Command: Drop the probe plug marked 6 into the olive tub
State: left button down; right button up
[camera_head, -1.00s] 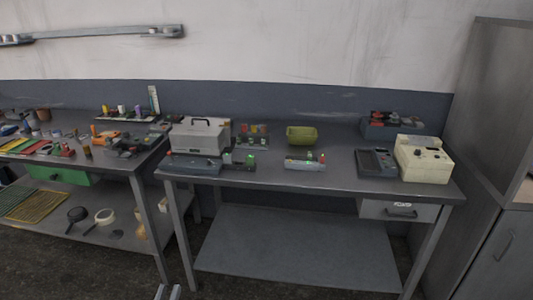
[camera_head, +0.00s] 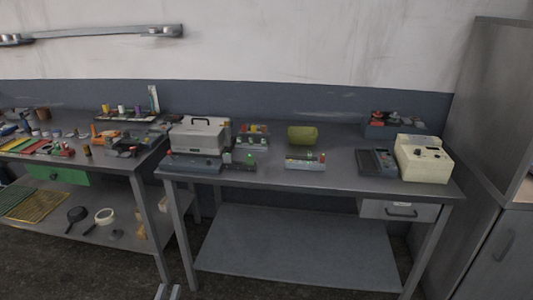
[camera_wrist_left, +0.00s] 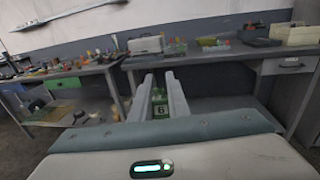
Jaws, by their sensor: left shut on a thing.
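The probe plug marked 6 (camera_wrist_left: 160,108) is green, with a pale label reading 6. In the left wrist view it sits between the two grey fingers of my left gripper (camera_wrist_left: 163,95), which is shut on it. In the head view only the fingertips of my left gripper (camera_head: 168,292) show, low at the bottom edge, well below and left of the tub. The olive tub (camera_head: 302,135) stands at the back middle of the right-hand bench; it looks tipped on its side, its opening not visible. It also shows in the left wrist view (camera_wrist_left: 212,41). My right gripper is not in view.
On the right-hand bench (camera_head: 270,177), a small rack (camera_head: 305,162) with plugs stands in front of the tub. A grey case (camera_head: 197,138) is to the left; a meter (camera_head: 377,162) and a cream instrument (camera_head: 424,158) are to the right. A cluttered bench stands further left.

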aim_at(298, 141)
jog(key=i+l, duration=0.2)
jog(key=i, duration=0.3)
jog(key=i+l, duration=0.2)
jog(key=i, duration=0.3)
jog(key=i+l, duration=0.2)
jog(key=i, duration=0.3)
jog(key=i+l, duration=0.2)
jog(key=i, duration=0.3)
jog(key=i+l+u, duration=0.1)
jog(key=i, duration=0.4)
jog(key=l, duration=0.1)
